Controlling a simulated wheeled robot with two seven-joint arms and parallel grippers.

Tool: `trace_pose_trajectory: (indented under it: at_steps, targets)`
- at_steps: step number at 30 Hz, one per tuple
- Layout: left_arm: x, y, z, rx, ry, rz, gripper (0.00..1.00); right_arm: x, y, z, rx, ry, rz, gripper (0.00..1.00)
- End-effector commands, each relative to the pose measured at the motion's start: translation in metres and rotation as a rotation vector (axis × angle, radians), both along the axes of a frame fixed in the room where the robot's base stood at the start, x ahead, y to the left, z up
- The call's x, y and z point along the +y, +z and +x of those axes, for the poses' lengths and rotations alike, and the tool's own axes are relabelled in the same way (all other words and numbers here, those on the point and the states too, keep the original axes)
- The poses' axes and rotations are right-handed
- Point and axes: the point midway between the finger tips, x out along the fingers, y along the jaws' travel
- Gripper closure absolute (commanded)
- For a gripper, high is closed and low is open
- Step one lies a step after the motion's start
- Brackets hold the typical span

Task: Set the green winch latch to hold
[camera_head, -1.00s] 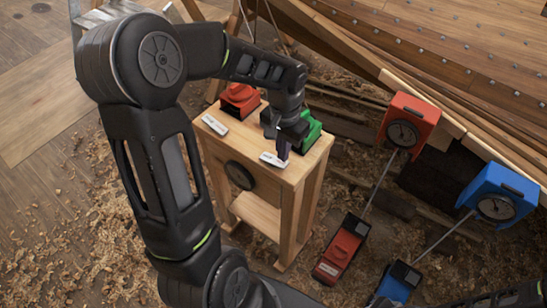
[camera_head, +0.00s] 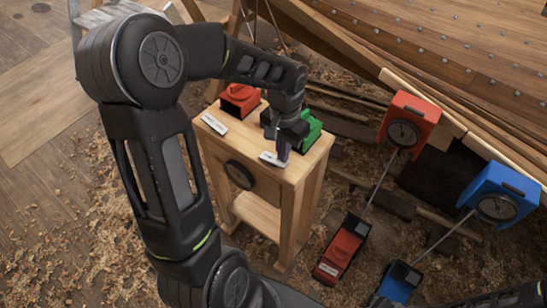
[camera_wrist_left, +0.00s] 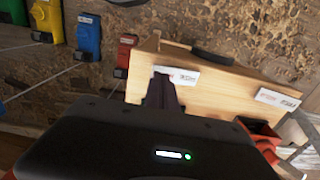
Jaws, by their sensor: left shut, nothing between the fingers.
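The green winch (camera_head: 311,133) sits on the right part of a wooden stand top (camera_head: 240,143). My left arm and wrist cover much of it, and its latch cannot be made out. A white label plate (camera_head: 274,160) lies at the front edge before it; this plate also shows in the wrist view (camera_wrist_left: 182,77). My left gripper (camera_head: 283,153) is shut and empty, pointing down at the front of the green winch, beside the plate. Its dark fingers (camera_wrist_left: 163,92) overlap the plate's end in the wrist view; contact cannot be told. My right gripper is not in view.
A red winch (camera_head: 239,99) with its own label (camera_head: 215,124) stands left on the same stand. A black round disc (camera_head: 240,175) is on the stand's front. Red (camera_head: 408,122) and blue (camera_head: 499,192) boxes with rods stand to the right, near the planked hull (camera_head: 450,50).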

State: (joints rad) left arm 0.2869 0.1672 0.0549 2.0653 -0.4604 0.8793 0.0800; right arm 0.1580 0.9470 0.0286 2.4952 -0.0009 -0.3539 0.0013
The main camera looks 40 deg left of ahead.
Motion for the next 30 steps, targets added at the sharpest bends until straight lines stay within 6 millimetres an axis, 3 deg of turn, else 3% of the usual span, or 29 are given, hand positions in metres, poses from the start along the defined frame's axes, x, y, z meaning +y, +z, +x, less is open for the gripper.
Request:
trace_pose_trajectory:
  at_steps: [30]
  targets:
    - [0.000,-0.016,0.000,0.001,0.000,0.000,1.00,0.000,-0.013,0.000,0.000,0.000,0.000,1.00]
